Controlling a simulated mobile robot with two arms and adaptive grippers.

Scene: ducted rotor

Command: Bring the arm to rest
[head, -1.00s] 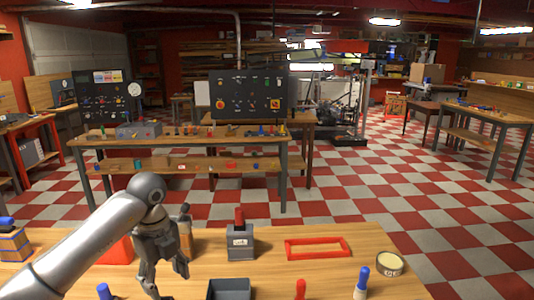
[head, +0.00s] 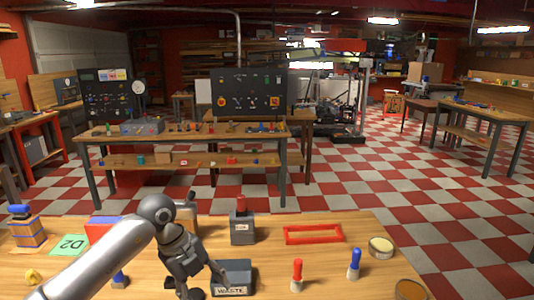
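My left arm comes in from the lower left over the wooden workbench (head: 340,275). Its dark gripper (head: 202,288) points down at the front of the bench, beside the left end of a dark bin labelled WASTE (head: 234,276). The fingers are spread apart and I see nothing held between them. One finger overlaps the bin's left edge; I cannot tell whether it touches. The arm partly hides a red and blue block (head: 103,228) and a blue-handled item (head: 119,280). My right gripper is not in view.
A green D2 card (head: 69,244) lies left. The bench between frame and tools is bare.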

